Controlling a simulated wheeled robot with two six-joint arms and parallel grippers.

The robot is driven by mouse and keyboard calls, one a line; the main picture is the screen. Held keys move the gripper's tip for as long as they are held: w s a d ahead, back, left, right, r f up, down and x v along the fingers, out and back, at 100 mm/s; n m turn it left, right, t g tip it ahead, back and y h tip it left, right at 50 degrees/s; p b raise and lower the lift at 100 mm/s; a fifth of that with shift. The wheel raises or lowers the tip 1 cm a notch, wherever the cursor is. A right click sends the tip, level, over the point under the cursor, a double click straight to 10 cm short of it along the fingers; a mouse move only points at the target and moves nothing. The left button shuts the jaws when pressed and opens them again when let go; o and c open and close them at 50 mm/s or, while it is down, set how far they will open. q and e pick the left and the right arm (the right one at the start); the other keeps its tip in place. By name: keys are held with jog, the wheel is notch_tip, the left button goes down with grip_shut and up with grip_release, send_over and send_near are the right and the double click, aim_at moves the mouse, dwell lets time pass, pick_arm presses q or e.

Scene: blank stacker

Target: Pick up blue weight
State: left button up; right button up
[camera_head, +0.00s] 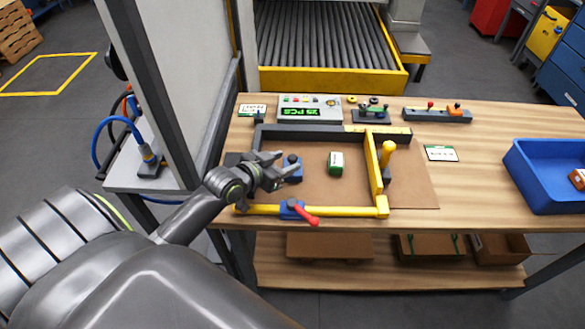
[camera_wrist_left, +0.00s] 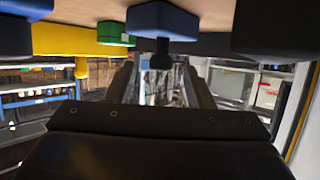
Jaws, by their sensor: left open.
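The blue weight (camera_head: 293,175) is a blue block with a dark knob on top. It stands on the brown board inside the yellow and dark frame, partly hidden by my left gripper (camera_head: 288,162). My left gripper is open, with its fingers at the weight's upper part. In the left wrist view, which is upside down, the blue weight (camera_wrist_left: 163,21) appears ahead, its dark knob pointing between the two fingers (camera_wrist_left: 164,85). I cannot tell whether the fingers touch the knob. My right gripper is not in view.
A green and white block (camera_head: 336,163) stands just right of the weight. The yellow frame bar (camera_head: 345,211) carries a red-handled clamp (camera_head: 300,211) in front. A yellow-handled clamp (camera_head: 387,153) is at right. A blue bin (camera_head: 530,180) sits at far right. A counter display (camera_head: 303,112) stands behind.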

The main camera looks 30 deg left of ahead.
aim_at(290, 159)
pick_arm(q)
jog(key=x, duration=0.4)
grip_shut()
dwell(0.4)
jog(key=shift+w+r, duration=0.1)
